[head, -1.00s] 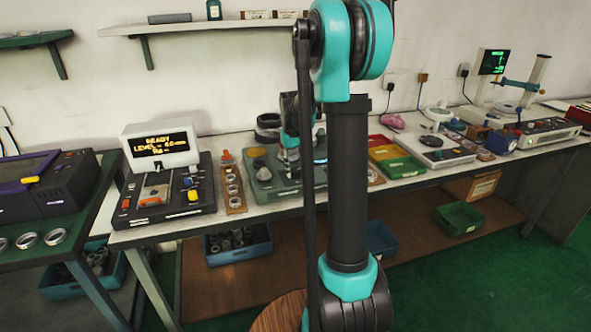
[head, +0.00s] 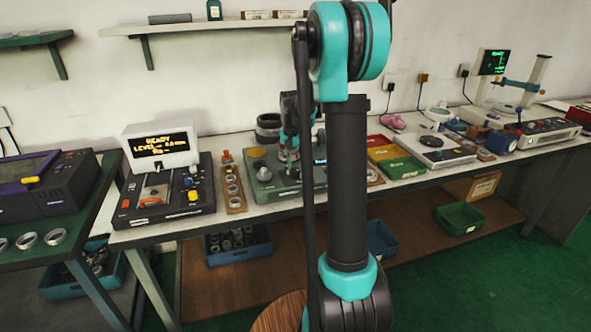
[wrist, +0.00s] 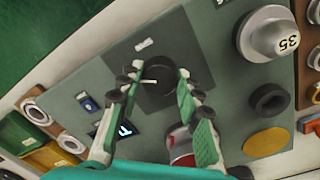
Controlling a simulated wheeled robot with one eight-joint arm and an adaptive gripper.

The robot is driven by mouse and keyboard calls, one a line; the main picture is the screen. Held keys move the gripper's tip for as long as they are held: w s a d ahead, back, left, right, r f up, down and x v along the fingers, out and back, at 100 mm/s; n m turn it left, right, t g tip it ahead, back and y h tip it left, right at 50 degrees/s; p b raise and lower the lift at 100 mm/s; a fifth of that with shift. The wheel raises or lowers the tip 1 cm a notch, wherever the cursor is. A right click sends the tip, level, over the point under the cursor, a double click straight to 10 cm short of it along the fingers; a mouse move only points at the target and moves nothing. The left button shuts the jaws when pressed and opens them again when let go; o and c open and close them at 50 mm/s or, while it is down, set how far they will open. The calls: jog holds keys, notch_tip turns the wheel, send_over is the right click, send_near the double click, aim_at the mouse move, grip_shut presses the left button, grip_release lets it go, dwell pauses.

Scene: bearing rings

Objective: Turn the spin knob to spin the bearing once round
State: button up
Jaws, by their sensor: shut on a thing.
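The spin knob (wrist: 160,88) is a round black knob with a pale pointer line, on a dark square of the green tester (wrist: 85,75). My gripper (wrist: 158,84) is shut on the knob, with one finger on each side of it in the wrist view. In the head view my gripper (head: 289,157) is over the tester, partly hidden by my own arm. A grey stepped post marked 35 (wrist: 265,38) stands on the tester to the right of the knob in the wrist view. I cannot tell whether a bearing sits on it.
A dark ring (wrist: 269,99), a yellow disc (wrist: 266,143) and a small lit display (wrist: 125,128) are on the tester. Beside it are a wooden ring rack (head: 233,186) and green (head: 404,168) and yellow bins. A console with a screen (head: 160,145) stands further left.

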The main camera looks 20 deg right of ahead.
aim_at(294, 170)
dwell(0.4)
jog(key=o, duration=1.2)
jog(key=shift+c, duration=0.2)
notch_tip(294, 170, up, 12)
jog(key=shift+w+a, duration=0.2)
jog(key=s+a+f+n+t, duration=0.1)
jog(key=s+f+n, duration=0.1)
jog(key=s+f, duration=0.4)
jog(key=s+a+f+n+t, duration=0.2)
jog(key=s+f, duration=0.4)
jog(key=s, duration=0.6)
jog(key=s+a+f+n+t, duration=0.1)
jog(key=s+f+n, duration=0.3)
jog(key=s, duration=0.5)
notch_tip(294, 170, down, 2)
jog(key=shift+s+a+f+t, duration=0.1)
jog(key=shift+s+a+t, duration=0.25)
jog(key=shift+a, duration=0.1)
